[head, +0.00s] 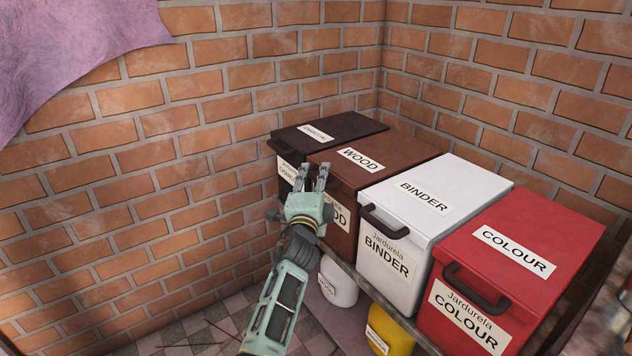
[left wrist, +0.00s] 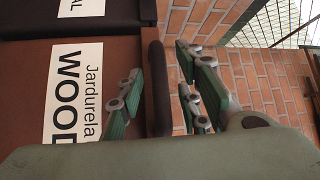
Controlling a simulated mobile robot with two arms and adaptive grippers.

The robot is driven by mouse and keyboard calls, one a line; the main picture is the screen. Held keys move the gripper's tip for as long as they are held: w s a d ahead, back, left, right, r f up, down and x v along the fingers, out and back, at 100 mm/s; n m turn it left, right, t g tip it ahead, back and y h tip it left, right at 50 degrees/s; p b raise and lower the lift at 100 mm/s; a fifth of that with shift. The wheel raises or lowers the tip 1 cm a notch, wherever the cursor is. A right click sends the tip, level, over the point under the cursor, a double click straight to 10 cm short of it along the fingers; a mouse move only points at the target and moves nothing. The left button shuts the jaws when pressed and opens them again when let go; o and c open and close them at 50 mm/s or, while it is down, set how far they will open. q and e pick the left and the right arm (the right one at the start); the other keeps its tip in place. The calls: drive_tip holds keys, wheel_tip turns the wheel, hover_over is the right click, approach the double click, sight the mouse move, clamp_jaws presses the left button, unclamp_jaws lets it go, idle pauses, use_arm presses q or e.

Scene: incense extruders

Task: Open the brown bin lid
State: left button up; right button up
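The brown bin labelled WOOD has a brown lid (head: 372,165), which is shut. My left gripper (head: 312,172) is at the front of this bin, with its two fingers pointing at the lid's front edge. It hides part of the front label and most of the handle in the head view. In the left wrist view, the dark handle (left wrist: 158,85) lies between the parted green-padded fingers, with the WOOD label (left wrist: 75,92) to the left. The fingers look open around the handle, and contact cannot be made out. My right gripper is not in view.
A darker bin (head: 330,130) stands left of the brown one; a white BINDER bin (head: 425,200) and a red COLOUR bin (head: 515,255) stand to its right. Brick walls rise behind and left. A white container (head: 338,285) and a yellow one (head: 390,330) sit below.

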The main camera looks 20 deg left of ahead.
use_arm(q)
drive_tip(key=shift+w, duration=0.1)
clamp_jaws()
idle(0.6)
